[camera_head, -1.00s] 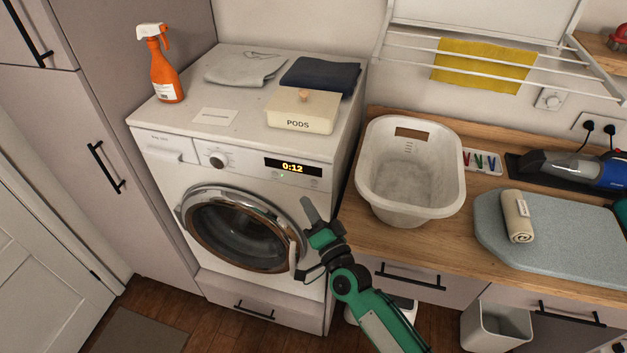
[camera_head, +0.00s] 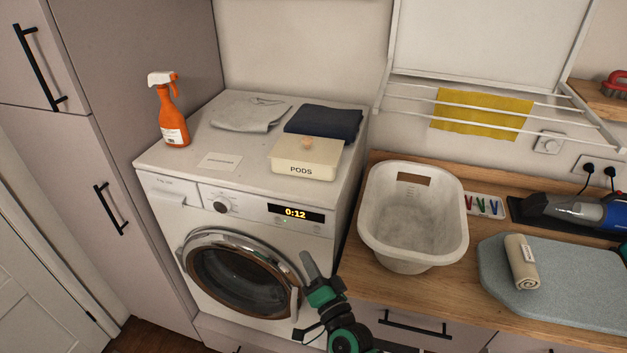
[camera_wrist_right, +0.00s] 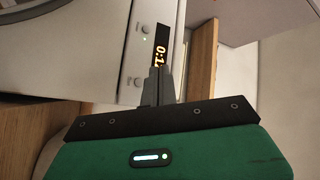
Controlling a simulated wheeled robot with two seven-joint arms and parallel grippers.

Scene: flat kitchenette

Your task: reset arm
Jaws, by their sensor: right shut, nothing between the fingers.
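My right gripper (camera_head: 307,265) is in front of the washing machine's right edge, beside the round door, with its fingers together and empty. In the right wrist view its closed fingers (camera_wrist_right: 158,88) point toward the machine's panel, partly covering the lit display (camera_wrist_right: 160,57). The washing machine (camera_head: 160,215) has its door (camera_head: 243,277) shut, and its display (camera_head: 295,213) reads 0:12. My left gripper shows in neither view.
On the machine stand an orange spray bottle (camera_head: 171,115), a grey cloth (camera_head: 250,115), a navy cloth (camera_head: 324,122) and a PODS box (camera_head: 300,169). A white basket (camera_head: 412,235) stands on the wooden counter (camera_head: 365,271) at right. An ironing pad (camera_head: 570,275) carries a rolled towel (camera_head: 521,262).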

